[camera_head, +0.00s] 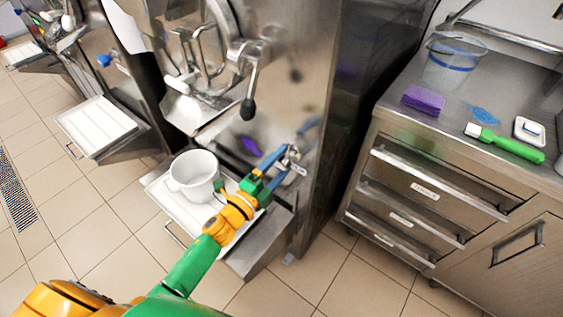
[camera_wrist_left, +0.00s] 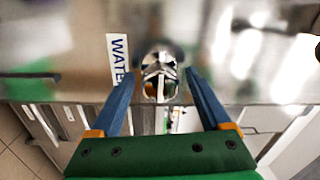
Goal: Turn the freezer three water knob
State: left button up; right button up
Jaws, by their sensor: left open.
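The water knob is a small shiny metal fitting (camera_head: 296,156) on the front of the nearest steel freezer (camera_head: 285,85). In the left wrist view the metal knob (camera_wrist_left: 159,78) sits centrally, beside a white label (camera_wrist_left: 118,60) reading "WATE", the rest cut off. My left gripper (camera_head: 284,163) is open, its blue fingers pointing at the freezer front. In the wrist view the fingertips (camera_wrist_left: 160,74) lie on either side of the knob, with gaps visible; contact cannot be told. My right gripper is not in view.
A black-ended lever (camera_head: 249,106) hangs above. Other freezers stand at left.

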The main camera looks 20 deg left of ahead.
pick_arm(q)
jog(key=v, duration=0.7)
jog(key=shift+w, duration=0.1)
